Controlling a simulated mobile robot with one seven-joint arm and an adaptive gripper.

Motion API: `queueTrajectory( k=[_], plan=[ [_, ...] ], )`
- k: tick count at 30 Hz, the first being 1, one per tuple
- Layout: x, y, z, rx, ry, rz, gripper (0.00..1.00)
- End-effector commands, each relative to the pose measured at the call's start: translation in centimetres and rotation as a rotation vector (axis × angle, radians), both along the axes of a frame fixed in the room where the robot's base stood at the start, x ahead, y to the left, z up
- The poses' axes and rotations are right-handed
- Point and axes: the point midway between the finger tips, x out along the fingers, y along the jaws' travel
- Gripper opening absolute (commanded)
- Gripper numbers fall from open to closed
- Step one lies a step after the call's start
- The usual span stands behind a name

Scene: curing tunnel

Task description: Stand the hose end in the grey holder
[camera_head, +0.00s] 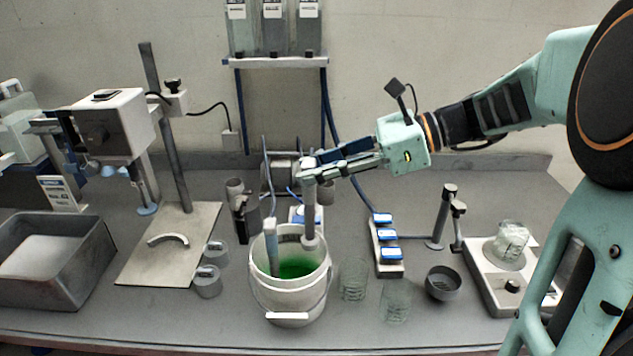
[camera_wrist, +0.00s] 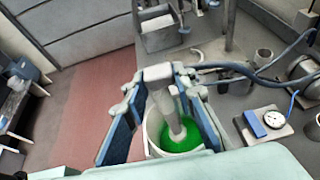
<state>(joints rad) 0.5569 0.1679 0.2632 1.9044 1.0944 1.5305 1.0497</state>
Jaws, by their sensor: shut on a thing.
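My gripper (camera_head: 314,172) is shut on the top of an upright light grey tube (camera_head: 309,205), which also shows between the fingers in the wrist view (camera_wrist: 175,122). The tube's wider lower end is at the far inside of a white bucket (camera_head: 290,300) holding green liquid (camera_head: 297,268). A second grey tube (camera_head: 271,248) leans at the bucket's left inside, with a thin line rising from it. I cannot tell which tube is the hose end. A small grey cup-like holder (camera_head: 235,187) stands behind the bucket to the left; I cannot be sure it is the named one.
A stand base (camera_head: 150,262) and a metal tray (camera_head: 88,285) are left.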

Motion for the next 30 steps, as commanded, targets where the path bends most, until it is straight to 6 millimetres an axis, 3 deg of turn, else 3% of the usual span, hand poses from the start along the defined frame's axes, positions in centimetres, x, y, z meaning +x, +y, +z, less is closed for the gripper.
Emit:
queueTrajectory(
  k=[20, 30],
  plan=[
    [0.0, 0.0, 6.2, 0.001, -0.001, 0.0, 0.0],
    [0.0, 0.0, 6.3, 0.001, -0.001, 0.0, 0.0]
  ],
)
